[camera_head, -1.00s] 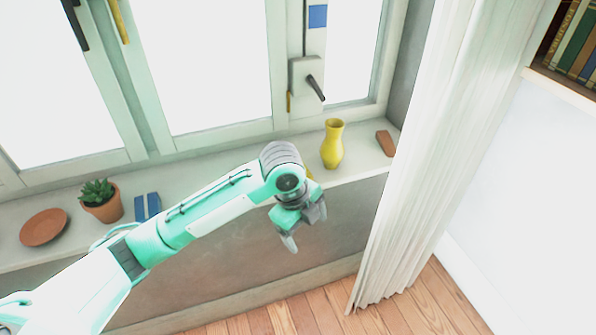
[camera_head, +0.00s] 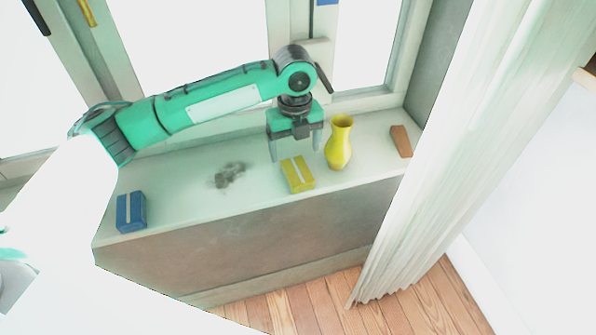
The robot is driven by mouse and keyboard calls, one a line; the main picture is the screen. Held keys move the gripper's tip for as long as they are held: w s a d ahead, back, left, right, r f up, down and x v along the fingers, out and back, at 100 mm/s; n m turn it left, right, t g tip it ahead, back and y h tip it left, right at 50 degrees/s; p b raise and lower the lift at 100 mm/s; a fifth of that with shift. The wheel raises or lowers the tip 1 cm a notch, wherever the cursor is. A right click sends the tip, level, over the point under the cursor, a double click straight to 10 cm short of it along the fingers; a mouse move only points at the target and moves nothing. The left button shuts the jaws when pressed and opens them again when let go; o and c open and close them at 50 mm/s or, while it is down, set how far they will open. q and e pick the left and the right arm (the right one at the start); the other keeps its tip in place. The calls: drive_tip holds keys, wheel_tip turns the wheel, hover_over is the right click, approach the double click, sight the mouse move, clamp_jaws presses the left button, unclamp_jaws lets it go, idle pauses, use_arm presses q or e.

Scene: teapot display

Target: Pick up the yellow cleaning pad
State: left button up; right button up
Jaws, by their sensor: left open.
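The yellow cleaning pad (camera_head: 298,175) lies on the windowsill (camera_head: 190,208) near its front edge. It has a pale stripe across it. My left gripper (camera_head: 294,155) is open and points down, just behind and above the pad, with nothing between its fingers. One finger is left of the pad's far end and the other is right of it, close to the yellow vase. I cannot tell how high the fingertips are above the sill. My right gripper is not in view.
The yellow vase (camera_head: 339,144) stands right beside the gripper. A brown block (camera_head: 401,141) lies further right, by the white curtain (camera_head: 450,150). A blue pad (camera_head: 131,211) and a dark smudge (camera_head: 229,175) are on the sill to the left. The window is close behind.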

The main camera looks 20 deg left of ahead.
sight(297, 170)
use_arm(q)
drive_tip(key=f, duration=0.2)
drive_tip(key=shift+w+f, duration=0.2)
drive_tip(key=shift+f, duration=0.2)
drive_tip(key=shift+d+f, duration=0.15)
drive_tip(key=shift+f, duration=2.7)
drive_tip(key=c, duration=1.1)
drive_tip(key=shift+o, duration=0.2)
wheel_tip(297, 170, up, 20)
